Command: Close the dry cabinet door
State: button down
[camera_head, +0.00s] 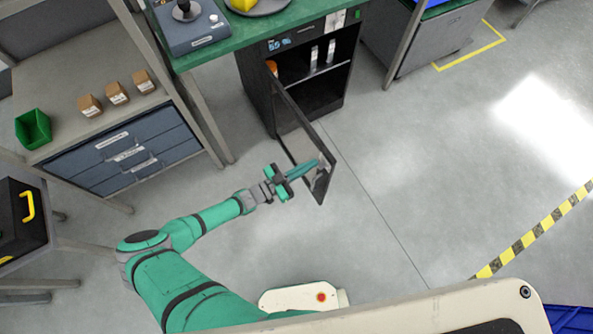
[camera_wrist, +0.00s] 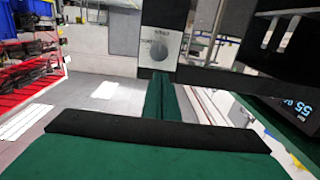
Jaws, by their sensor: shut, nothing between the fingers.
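The dry cabinet (camera_head: 262,95) is a dark box under the green bench top, with its front open and shelves showing. Its door (camera_head: 300,125), a dark frame with a clear pane, stands swung wide open toward me, hinged at the cabinet's left side. My gripper (camera_head: 319,163) is shut and empty, its teal fingertips at the free end of the door; I cannot tell whether they touch it. In the wrist view the shut fingers (camera_wrist: 162,97) point at a grey plate with a round knob (camera_wrist: 158,49) on the door. The cabinet's lit display (camera_wrist: 296,107) shows at right.
A drawer unit (camera_head: 125,152) with a green bin (camera_head: 33,129) and small brown boxes stands left of the cabinet. A black case with a yellow handle (camera_head: 28,206) is at far left. The floor (camera_head: 400,190) right of the door is clear, with yellow-black tape (camera_head: 535,232) beyond.

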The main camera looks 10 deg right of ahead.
aim_at(325, 156)
jog(key=shift+x, duration=1.5)
jog(key=shift+w+d, duration=0.1)
